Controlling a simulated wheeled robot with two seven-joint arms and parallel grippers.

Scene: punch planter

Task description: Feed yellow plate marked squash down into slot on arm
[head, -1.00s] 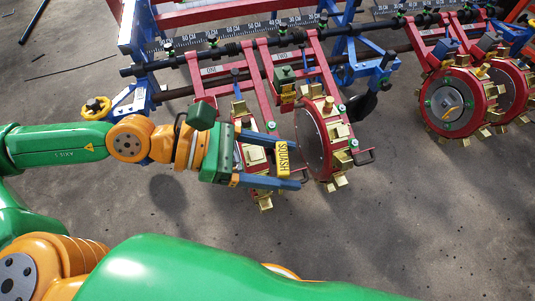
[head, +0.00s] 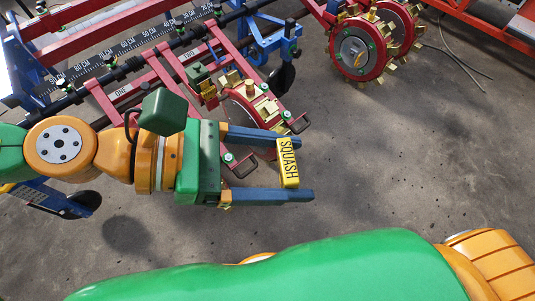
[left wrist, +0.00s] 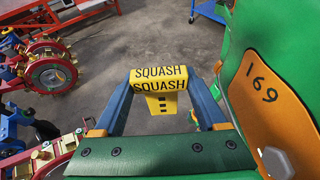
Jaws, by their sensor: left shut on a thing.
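The yellow plate (head: 289,163) marked SQUASH is held between the blue fingers of my left gripper (head: 305,169), above the floor and in front of the planter. In the left wrist view the plate (left wrist: 160,86) shows SQUASH twice, with black marks below, and a finger at each side. Red planter arms labelled ONE (head: 122,92) and TWO (head: 187,56) lie left of and behind the plate. Arm TWO carries a dark green box (head: 197,74) with a yellow part beside it. I cannot make out a slot. My right gripper is not in view.
A red punch wheel (head: 245,104) with brass cups stands just behind my gripper, partly hidden by it. More such wheels (head: 357,52) stand at the back right. A white scale bar (head: 130,63) runs along the frame. The floor right of the plate is clear.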

